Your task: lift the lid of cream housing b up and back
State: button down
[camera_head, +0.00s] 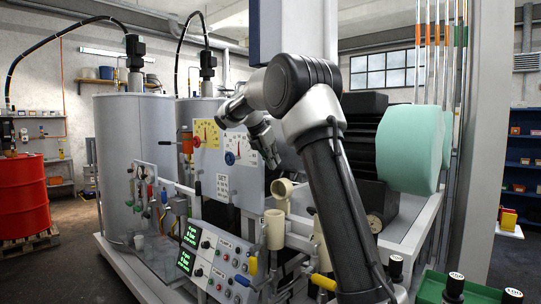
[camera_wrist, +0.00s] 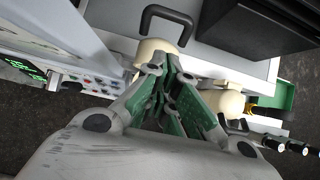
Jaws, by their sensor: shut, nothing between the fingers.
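Two cream housings show, and no label tells me which is b. In the head view, one cream housing (camera_head: 274,230) stands at the front of the machine, with a rounded cream piece (camera_head: 283,189) above it. The second cream housing (camera_head: 320,250) is partly hidden behind my arm. In the wrist view, a cream dome (camera_wrist: 152,46) lies just beyond my fingertips beside a black handle (camera_wrist: 168,14). Another cream dome (camera_wrist: 225,103) is at the right. My gripper (camera_head: 274,163) is shut and empty, above the rounded piece; its fingers (camera_wrist: 170,62) converge in the wrist view. I cannot tell whether they touch anything.
A control panel (camera_head: 215,265) with green displays stands left of the housings. A gauge board (camera_head: 220,160) rises behind. A dark motor with a mint-green end (camera_head: 413,148) is at the right. A green tray (camera_head: 475,290) with black-capped items lies at front right.

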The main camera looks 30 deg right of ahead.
aim_at(290, 170)
jog(key=d+f, duration=0.1)
jog(key=w+d+f, duration=0.1)
jog(key=d, duration=0.1)
jog(key=d+f, duration=0.1)
jog(key=f, duration=0.1)
jog(key=shift+w+d, duration=0.2)
jog(key=shift+w, duration=0.1)
jog(key=shift+w+d+f, duration=0.1)
jog(key=shift+w+d, duration=0.2)
jog(key=shift+d, duration=0.45)
jog(key=d, duration=0.1)
jog(key=w+d, duration=0.1)
jog(key=d, duration=0.1)
jog(key=shift+w+d+f, duration=0.15)
jog(key=shift+d+f, duration=0.2)
jog(key=shift+d, duration=0.05)
jog(key=a+r, duration=0.1)
jog(key=a, duration=0.1)
jog(key=s+a+r, duration=0.1)
jog(key=a+r, duration=0.1)
jog(key=shift+s, duration=0.15)
notch_tip(290, 170, up, 8)
jog(key=s+a, duration=0.1)
jog(key=a, duration=0.1)
jog(key=shift+a, duration=0.25)
